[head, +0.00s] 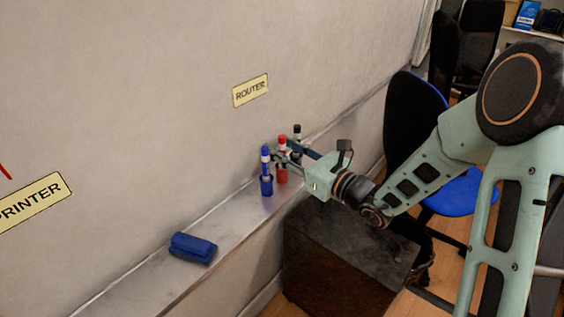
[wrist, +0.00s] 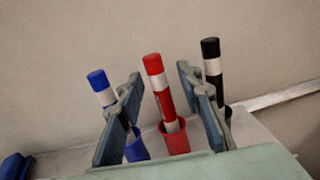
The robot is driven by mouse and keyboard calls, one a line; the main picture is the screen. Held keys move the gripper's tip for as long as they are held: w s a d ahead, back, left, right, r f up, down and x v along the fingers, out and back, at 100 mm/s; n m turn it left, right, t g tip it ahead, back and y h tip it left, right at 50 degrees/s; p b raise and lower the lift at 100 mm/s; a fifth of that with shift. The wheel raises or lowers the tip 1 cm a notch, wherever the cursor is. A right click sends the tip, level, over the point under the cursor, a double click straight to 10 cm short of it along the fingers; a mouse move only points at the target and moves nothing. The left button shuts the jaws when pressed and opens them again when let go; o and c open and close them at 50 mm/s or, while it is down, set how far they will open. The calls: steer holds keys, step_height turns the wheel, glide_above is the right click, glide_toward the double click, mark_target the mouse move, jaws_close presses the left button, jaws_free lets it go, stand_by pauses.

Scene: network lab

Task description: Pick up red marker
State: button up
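The red marker (wrist: 157,85) stands in a red cup (wrist: 176,138), leaning a little, in the middle of the wrist view. In the head view the red marker (head: 282,146) shows beyond my gripper, between the blue and black markers. My gripper (wrist: 162,92) is open, with one finger to the left of the red marker and one to its right. There is a gap on both sides, and the fingers appear apart from the marker. In the head view my gripper (head: 285,157) reaches in over the ledge from the right, and its fingertips are partly hard to make out.
A blue marker (wrist: 101,87) in a blue cup (wrist: 137,150) stands close left, and a black marker (wrist: 212,65) close right. A blue eraser (head: 193,248) lies on the narrow ledge (head: 235,217). The wall (head: 170,80) is right behind; a dark cabinet (head: 340,245) stands below.

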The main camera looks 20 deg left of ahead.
mark_target(283, 137)
jaws_close()
steer(key=shift+r, duration=0.1)
steer(key=shift+r+p, duration=0.45)
steer(key=shift+r, duration=0.05)
step_height(283, 137, up, 3)
steer(key=shift+s+d+p, duration=0.1)
steer(key=shift+d+p, duration=0.05)
steer(key=shift+p, duration=1)
steer(key=s+d+r+p, duration=0.7)
steer(key=s+r+p, duration=0.1)
steer(key=s+p, duration=0.1)
steer(key=shift+s+d+r+p, duration=0.15)
steer(key=shift+r+p, duration=0.15)
steer(key=shift+p, duration=0.15)
